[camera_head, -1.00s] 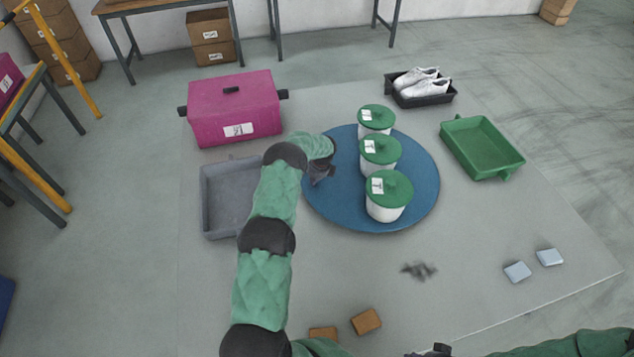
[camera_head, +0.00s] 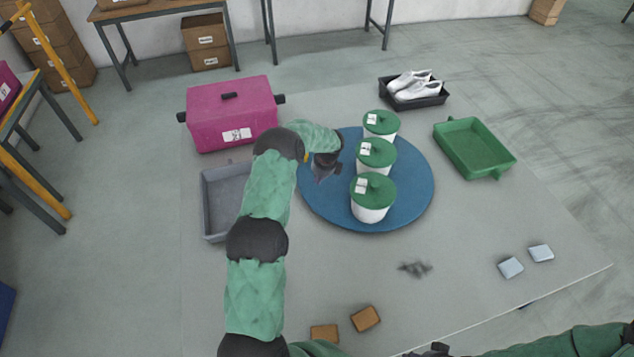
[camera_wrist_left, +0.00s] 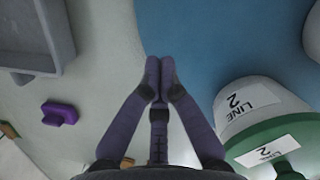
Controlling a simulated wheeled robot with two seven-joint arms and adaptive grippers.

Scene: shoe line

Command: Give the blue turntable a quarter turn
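The round blue turntable (camera_head: 415,195) lies on the grey mat and carries a row of three white canisters with green lids: far (camera_head: 381,122), middle (camera_head: 376,153) and near (camera_head: 372,192). My left gripper (camera_head: 324,172) is at the turntable's left side. In the left wrist view its fingertips (camera_wrist_left: 158,78) are together with nothing visible between them, over the edge of the blue disc (camera_wrist_left: 205,45). Whether they touch it I cannot tell. A canister labelled "LINE 2" (camera_wrist_left: 250,105) is right of the fingers. Part of my right gripper (camera_head: 435,350) shows at the bottom edge; its fingers are unclear.
A grey tray (camera_head: 208,210) lies left, partly behind my left arm. A magenta case (camera_head: 232,105) stands behind it. A black tray with white shoes (camera_head: 412,88) and a green tray (camera_head: 475,148) lie right. A purple piece (camera_wrist_left: 60,112) lies near the grey tray.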

